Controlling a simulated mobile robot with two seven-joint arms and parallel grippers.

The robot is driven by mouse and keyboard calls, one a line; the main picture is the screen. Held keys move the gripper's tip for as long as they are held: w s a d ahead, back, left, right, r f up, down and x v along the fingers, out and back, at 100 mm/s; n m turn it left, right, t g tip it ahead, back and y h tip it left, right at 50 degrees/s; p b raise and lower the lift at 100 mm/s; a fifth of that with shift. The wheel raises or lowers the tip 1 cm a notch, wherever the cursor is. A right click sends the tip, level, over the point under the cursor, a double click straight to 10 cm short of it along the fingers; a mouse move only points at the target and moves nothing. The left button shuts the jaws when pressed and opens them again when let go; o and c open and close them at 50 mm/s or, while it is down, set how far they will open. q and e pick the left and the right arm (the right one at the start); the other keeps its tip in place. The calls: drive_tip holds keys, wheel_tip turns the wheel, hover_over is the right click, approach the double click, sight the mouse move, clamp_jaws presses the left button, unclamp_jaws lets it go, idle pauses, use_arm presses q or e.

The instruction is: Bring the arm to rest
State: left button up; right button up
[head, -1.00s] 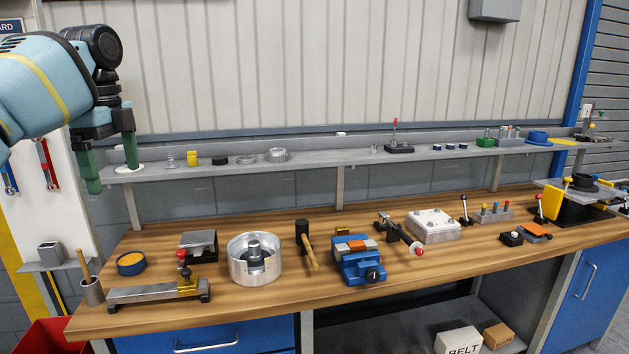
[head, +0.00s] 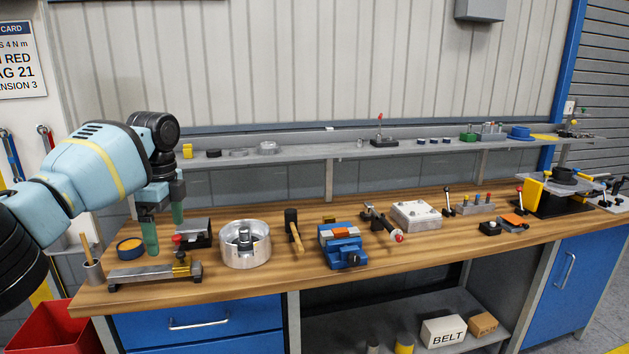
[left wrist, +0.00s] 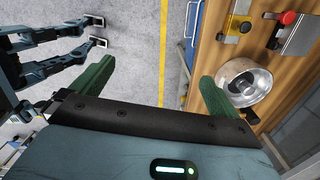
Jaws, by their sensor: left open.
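My left gripper (head: 163,228) has green fingers spread apart, with nothing between them. In the head view its fingers point down over the left end of the wooden workbench (head: 290,273), near a steel rail fixture (head: 145,276) and a blue tin with orange contents (head: 130,248). In the left wrist view the green fingers (left wrist: 152,85) are also wide apart, with floor showing between them, and a silver round housing (left wrist: 247,85) is beside one finger. My right gripper does not show in the head view.
On the bench stand the silver housing (head: 245,250), a mallet (head: 292,228), a blue vise (head: 342,250) and a white box cover (head: 416,215). A grey shelf (head: 330,152) runs behind. A red bin (head: 62,325) is on the floor at left. The front bench strip is mostly clear.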

use_arm(q)
drive_tip(key=s+d+f, duration=0.1)
drive_tip(key=d+f, duration=0.4)
drive_tip(key=f, duration=0.5)
drive_tip(key=d+f, duration=0.4)
drive_tip(key=f, duration=0.6)
drive_tip(key=s+d+f+n+t+h, duration=0.25)
drive_tip(key=s+d+f, duration=0.45)
drive_tip(key=f, duration=0.4)
drive_tip(key=s+d+f+n+t+h, duration=0.1)
drive_tip(key=s+d+f+n+h, duration=0.15)
drive_tip(key=s+d+f, duration=0.75)
drive_tip(key=s+a+f+n+t+h, duration=0.1)
drive_tip(key=s+a+f+n+t, duration=0.15)
drive_tip(key=s, duration=0.25)
drive_tip(key=s+a+f+n+t, duration=0.1)
drive_tip(key=s+a+f+n, duration=0.2)
drive_tip(key=s+f, duration=0.1)
drive_tip(key=s+a+r+n+t+y, duration=0.1)
drive_tip(key=s+a+n, duration=0.4)
drive_tip(key=s+a, duration=0.6)
drive_tip(key=s+t+y, duration=0.1)
drive_tip(key=s+y, duration=0.1)
drive_tip(key=shift+s+a+r+t+y, duration=0.2)
drive_tip(key=shift+r+t+y, duration=0.1)
drive_tip(key=shift+r+t, duration=0.1)
